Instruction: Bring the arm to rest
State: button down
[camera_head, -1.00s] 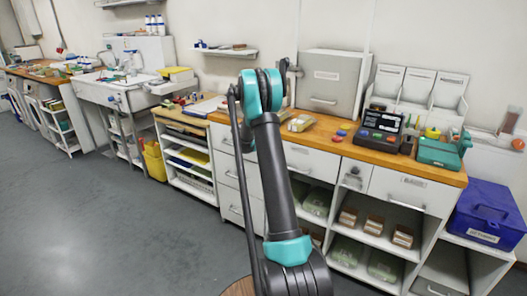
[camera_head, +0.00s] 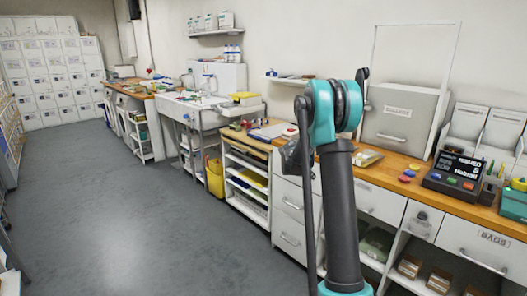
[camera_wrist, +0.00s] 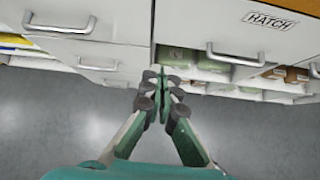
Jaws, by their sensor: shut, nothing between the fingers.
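My arm (camera_head: 340,215) rises in front of the counter in the head view, with a teal joint near its top. My gripper (camera_wrist: 160,84) shows in the wrist view with its green and grey fingers brought together and nothing between them. It is over the grey floor, in front of white drawers. In the head view the gripper is mostly hidden behind the arm.
A wooden counter (camera_head: 393,176) with white drawers runs behind the arm. A grey cabinet (camera_head: 400,118) and a terminal (camera_head: 455,175) stand on it. A sink (camera_head: 205,115), a yellow bin (camera_head: 214,178) and lockers (camera_head: 50,75) are further left. The floor (camera_head: 120,210) at left is clear.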

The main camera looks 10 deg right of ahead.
jog(key=s+a+f+m+y, duration=0.1)
jog(key=s+a+m, duration=0.3)
jog(key=s+m, duration=0.4)
jog(key=s+a+f+m+y, duration=0.2)
jog(key=s+a+m, duration=0.3)
jog(key=s, duration=1.7)
jog(key=s+a+f+m+g+y, duration=0.1)
jog(key=s+a+m+y, duration=0.3)
jog(key=s+m, duration=0.7)
jog(key=s+a, duration=0.1)
jog(key=s, duration=0.3)
jog(key=shift+f+m, duration=0.15)
jog(key=shift+m, duration=0.15)
